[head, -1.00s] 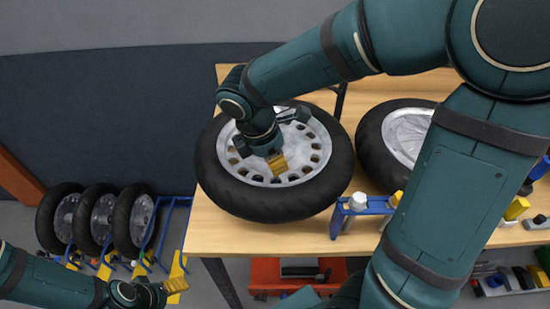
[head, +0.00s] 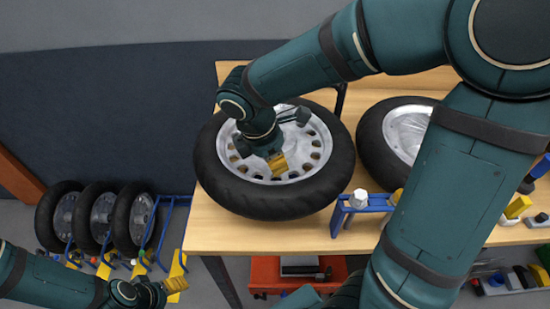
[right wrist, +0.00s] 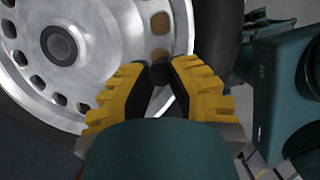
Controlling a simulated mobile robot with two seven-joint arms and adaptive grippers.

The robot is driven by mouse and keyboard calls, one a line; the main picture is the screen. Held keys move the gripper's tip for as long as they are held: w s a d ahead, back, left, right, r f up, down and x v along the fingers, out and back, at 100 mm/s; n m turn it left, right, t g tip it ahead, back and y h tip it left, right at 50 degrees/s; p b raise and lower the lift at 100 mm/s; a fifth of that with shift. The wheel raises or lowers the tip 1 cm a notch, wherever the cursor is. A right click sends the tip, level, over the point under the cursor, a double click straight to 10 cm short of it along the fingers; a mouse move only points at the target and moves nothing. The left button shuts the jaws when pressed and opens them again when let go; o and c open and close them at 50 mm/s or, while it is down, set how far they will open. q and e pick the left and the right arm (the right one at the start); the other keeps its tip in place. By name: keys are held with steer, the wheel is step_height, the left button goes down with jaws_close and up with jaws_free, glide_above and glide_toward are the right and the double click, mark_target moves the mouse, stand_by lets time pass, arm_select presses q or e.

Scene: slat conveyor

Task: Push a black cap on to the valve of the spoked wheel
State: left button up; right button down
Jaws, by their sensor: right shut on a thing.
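The wheel (head: 313,141) under my right gripper has a black tyre and a silver disc with a ring of holes. It lies on the wooden bench. My right gripper (head: 280,166) points down at the near part of its disc, inside the tyre. In the right wrist view the yellow fingers with black pads (right wrist: 160,78) are shut on a small black piece (right wrist: 160,71), seemingly the cap, close to the wheel's rim. The valve cannot be made out. My left gripper (head: 177,285) hangs at the lower left, away from the bench; its opening is unclear.
Another wheel (head: 372,145) with a plain silver disc lies to the right. A blue stand (head: 376,203) with a white-topped piece (head: 359,197) is at the bench's near edge. Several wheels stand in a blue rack (head: 166,222) at left. A red cart (head: 266,275) is below.

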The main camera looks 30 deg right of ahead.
steer(key=shift+f, duration=0.35)
steer(key=c, duration=0.9)
jaws_free()
steer(key=shift+c, duration=0.2)
step_height(320, 180, up, 3)
steer(key=p, duration=0.2)
steer(key=shift+r+p, duration=0.15)
steer(key=shift+p, duration=0.15)
step_height(320, 180, up, 2)
steer(key=shift+r+p, duration=0.2)
steer(key=shift+p, duration=0.9)
step_height(320, 180, up, 5)
steer(key=p, duration=0.5)
steer(key=shift+r, duration=0.2)
